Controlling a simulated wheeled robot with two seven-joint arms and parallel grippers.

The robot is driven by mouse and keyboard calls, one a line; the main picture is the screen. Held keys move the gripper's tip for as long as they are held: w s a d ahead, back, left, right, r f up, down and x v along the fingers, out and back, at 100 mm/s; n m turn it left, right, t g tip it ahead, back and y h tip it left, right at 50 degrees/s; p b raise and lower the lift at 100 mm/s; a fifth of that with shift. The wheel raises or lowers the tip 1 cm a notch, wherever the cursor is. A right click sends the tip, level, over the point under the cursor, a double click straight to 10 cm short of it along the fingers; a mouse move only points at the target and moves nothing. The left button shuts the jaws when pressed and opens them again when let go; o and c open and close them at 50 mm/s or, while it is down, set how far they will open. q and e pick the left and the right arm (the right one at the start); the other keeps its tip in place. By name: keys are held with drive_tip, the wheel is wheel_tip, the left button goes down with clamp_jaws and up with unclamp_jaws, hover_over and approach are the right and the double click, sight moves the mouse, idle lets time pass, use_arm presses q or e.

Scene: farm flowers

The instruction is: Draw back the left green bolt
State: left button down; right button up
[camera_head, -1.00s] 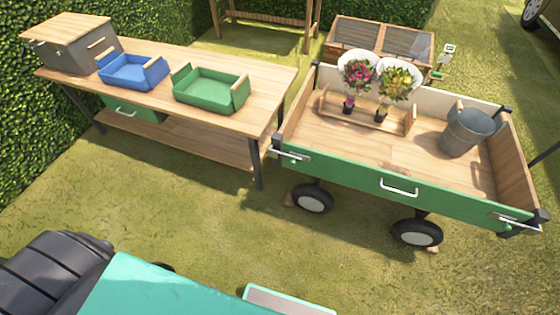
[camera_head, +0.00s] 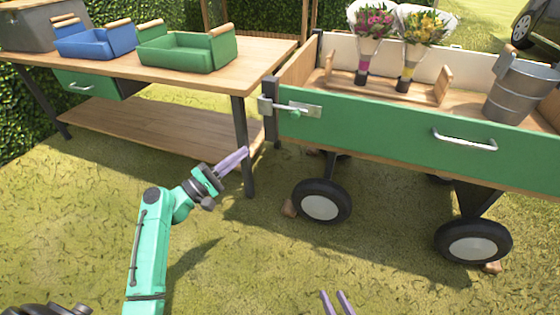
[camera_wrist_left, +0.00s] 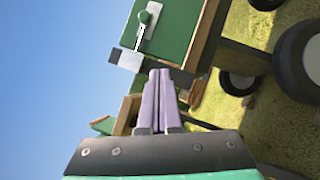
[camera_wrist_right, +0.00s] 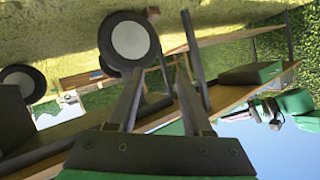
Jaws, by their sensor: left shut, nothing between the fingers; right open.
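The left bolt is a silver bar with a small green knob (camera_head: 294,113) on the left end of the cart's green side panel (camera_head: 380,140). Its bar spans to the bracket on the dark corner post. The left wrist view also shows the green knob (camera_wrist_left: 144,17) and bar above the fingertips. My left gripper (camera_head: 243,153) is shut and empty, below and left of the bolt, apart from it; its fingers also show in the left wrist view (camera_wrist_left: 160,75). My right gripper (camera_head: 338,296) is open and empty, low in front of the cart.
The cart holds two flower bouquets in a wooden carrier and a metal bucket (camera_head: 520,90). A wooden table (camera_head: 190,85) with blue and green trays stands left, its dark leg (camera_head: 243,150) behind my left gripper. Grass in front of the wheels is open.

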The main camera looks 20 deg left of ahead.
use_arm(q)
drive_tip(key=shift+s+d+r+h, duration=0.1)
drive_tip(key=shift+s+r+h, duration=0.1)
drive_tip(key=shift+r, duration=0.35)
drive_tip(key=shift+s+r+h, duration=0.1)
drive_tip(key=shift+r+h, duration=0.1)
drive_tip(key=shift+r, duration=0.3)
drive_tip(key=shift+w, duration=0.1)
